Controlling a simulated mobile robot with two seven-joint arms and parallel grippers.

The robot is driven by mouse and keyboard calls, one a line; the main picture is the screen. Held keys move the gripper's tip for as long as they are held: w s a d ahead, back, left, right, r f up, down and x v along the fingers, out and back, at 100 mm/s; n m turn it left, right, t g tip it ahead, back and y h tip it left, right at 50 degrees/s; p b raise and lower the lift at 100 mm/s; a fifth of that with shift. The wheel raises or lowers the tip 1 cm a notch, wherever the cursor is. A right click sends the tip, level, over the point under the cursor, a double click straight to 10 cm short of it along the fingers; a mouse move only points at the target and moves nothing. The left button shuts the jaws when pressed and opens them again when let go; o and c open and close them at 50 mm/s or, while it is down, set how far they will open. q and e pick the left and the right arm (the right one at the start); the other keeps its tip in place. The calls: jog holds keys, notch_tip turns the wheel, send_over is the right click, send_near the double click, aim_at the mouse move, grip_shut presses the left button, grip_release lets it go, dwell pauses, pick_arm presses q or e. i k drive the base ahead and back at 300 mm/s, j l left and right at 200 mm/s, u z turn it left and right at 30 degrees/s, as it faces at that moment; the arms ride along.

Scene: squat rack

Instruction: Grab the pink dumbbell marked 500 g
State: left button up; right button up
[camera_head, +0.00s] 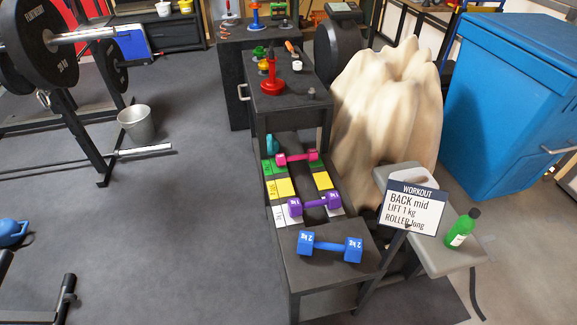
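A pink dumbbell (297,158) lies crosswise on the rack's stepped shelf, between the green labels near its far end. Its marking is too small to read. A purple dumbbell (314,204) lies nearer, by the white labels. A blue dumbbell marked 2 kg (330,246) lies on the nearest, flat top of the dark rack (303,274). A small teal object (272,144) sits just beyond the pink dumbbell, partly hidden. Neither of my grippers shows in the head view.
A sign reading BACK mid, LIFT 1 kg, ROLLER long (413,208) stands right of the rack. A green bottle (461,229) stands on a grey seat. A draped beige form (386,120) and a blue bin (510,100) are behind. Floor left of the rack is clear.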

aim_at(312, 155)
jog(key=k+l+z, duration=0.1)
jog(key=k+z, duration=0.25)
jog(key=k, duration=0.25)
jog(key=z, duration=1.7)
jog(key=j+z, duration=0.45)
jog(key=j, duration=0.15)
jog(key=k+j+z, duration=0.15)
jog(key=j+z, duration=0.3)
jog(key=k+j, duration=0.15)
jog(key=j, duration=0.25)
jog(key=k+j, duration=0.1)
jog(key=j, duration=0.35)
jog(key=k+j, duration=0.15)
jog(key=j, duration=0.25)
jog(key=k+j, duration=0.1)
jog(key=j, duration=0.35)
jog(key=k+j, duration=0.15)
jog(key=j, duration=0.25)
